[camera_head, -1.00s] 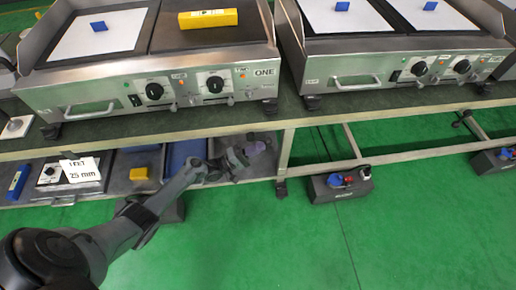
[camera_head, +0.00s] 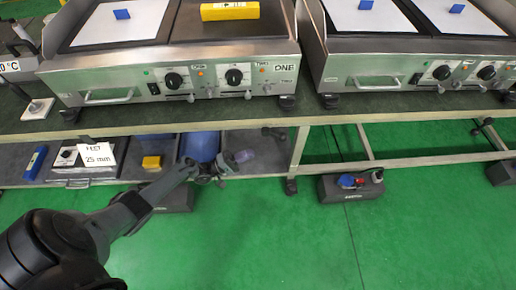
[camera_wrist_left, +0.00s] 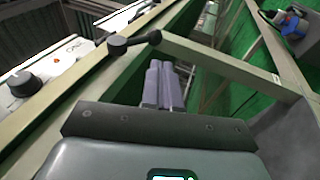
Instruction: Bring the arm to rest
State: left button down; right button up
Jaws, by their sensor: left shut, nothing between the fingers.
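My left arm reaches in from the left of the head view, and its gripper (camera_head: 243,156) is in front of the lower shelf, below the table's front edge. In the left wrist view the two pale purple-grey fingers (camera_wrist_left: 162,85) lie side by side, shut with nothing between them. They point toward the table frame. My right gripper is in neither view.
Griddle ONE (camera_head: 180,80) and a second griddle (camera_head: 400,70) stand on the table above. A yellow block (camera_head: 229,11) lies on ONE. The lower shelf holds a "25 mm" sign (camera_head: 98,154) and a blue cylinder (camera_head: 201,147). The green floor (camera_head: 270,240) is open.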

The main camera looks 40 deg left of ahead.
pick_arm(q)
jog(key=s+n+p, duration=0.1)
jog(key=s+p, duration=0.4)
jog(key=s, duration=0.3)
jog(key=s+d+r+p, duration=0.4)
jog(key=d+r+p, duration=0.1)
jog(key=d+p, duration=0.1)
jog(key=d+r+m+g+y+p, duration=0.2)
jog(key=d+r+m+g+p, duration=0.4)
jog(key=d+r+p, duration=0.85)
notch_tip(320, 180, up, 13)
jog(key=m+g+y+p, duration=0.2)
jog(key=m+y, duration=0.3)
jog(key=y, duration=0.1)
jog(key=s+a+r+m+g+y, duration=0.25)
jog(key=s+a+m+g, duration=0.25)
jog(key=s+g, duration=0.3)
notch_tip(320, 180, up, 37)
jog(key=t+p, duration=0.1)
jog(key=p, duration=3.7)
notch_tip(320, 180, down, 75)
jog(key=b, duration=7.5)
jog(key=shift+s+n+y, duration=0.3)
jog(key=shift+s+y, duration=0.15)
